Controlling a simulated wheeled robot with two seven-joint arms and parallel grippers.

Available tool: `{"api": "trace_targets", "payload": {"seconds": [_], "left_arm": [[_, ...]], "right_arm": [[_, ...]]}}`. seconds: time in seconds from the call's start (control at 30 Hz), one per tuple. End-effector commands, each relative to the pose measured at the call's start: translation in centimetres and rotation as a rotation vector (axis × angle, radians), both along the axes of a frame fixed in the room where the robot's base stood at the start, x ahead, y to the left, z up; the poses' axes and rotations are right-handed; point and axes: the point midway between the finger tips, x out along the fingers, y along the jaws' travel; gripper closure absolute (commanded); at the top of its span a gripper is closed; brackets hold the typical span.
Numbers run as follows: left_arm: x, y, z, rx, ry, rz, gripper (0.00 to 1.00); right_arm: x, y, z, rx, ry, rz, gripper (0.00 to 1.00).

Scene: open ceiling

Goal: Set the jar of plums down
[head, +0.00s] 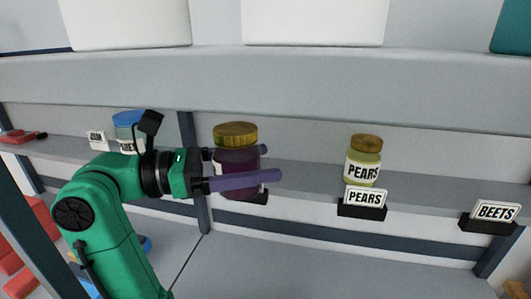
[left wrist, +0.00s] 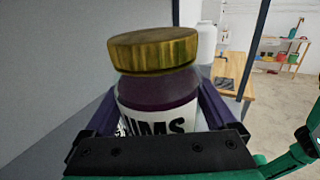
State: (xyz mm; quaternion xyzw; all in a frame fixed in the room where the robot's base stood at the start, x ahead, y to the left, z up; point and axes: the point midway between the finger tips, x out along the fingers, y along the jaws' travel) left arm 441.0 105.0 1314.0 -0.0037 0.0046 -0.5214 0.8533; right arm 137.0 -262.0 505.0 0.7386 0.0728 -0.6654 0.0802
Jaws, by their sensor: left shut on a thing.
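The jar of plums (head: 232,157) has dark purple contents and a gold lid, and stands upright between the fingers of my left gripper (head: 264,165). In the left wrist view the jar (left wrist: 158,92) shows a white label reading part of "PLUMS", with a purple finger on each side. My left gripper is shut on it at the shelf (head: 310,180). Whether the jar's base touches the shelf is hidden by the finger and a dark label holder (head: 262,196). My right gripper is not in view.
A pears jar (head: 363,160) stands right, behind its PEARS sign (head: 365,197). A BEETS sign (head: 495,212) is further right with no jar behind it. A blue-lidded jar (head: 128,130) is left, partly behind my arm. An upper shelf (head: 300,75) runs above.

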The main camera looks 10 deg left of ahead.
Motion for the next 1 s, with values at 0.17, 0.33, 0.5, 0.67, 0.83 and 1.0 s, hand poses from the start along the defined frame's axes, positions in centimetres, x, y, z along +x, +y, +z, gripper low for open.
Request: {"api": "trace_targets", "payload": {"seconds": [0.17, 0.33, 0.5, 0.67, 0.83, 1.0], "left_arm": [[4.6, 0.5, 0.5, -0.004, 0.006, 0.0, 1.0], [10.0, 1.1, 0.6, -0.005, 0.004, 0.001, 1.0], [15.0, 1.6, 0.6, -0.003, 0.002, 0.002, 1.0], [18.2, 1.9, 0.3, -0.001, 0.0, 0.003, 1.0], [19.0, 1.9, -1.8, -0.002, 0.001, 0.002, 1.0], [18.9, 1.9, -3.7, -0.001, 0.0, 0.003, 1.0]], "right_arm": [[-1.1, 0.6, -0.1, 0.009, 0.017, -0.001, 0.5], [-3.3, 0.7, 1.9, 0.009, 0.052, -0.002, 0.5], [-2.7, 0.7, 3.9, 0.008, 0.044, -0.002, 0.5], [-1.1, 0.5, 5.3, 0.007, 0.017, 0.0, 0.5], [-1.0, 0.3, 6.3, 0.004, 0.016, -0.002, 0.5], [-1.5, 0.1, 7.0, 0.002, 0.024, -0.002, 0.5]]}}
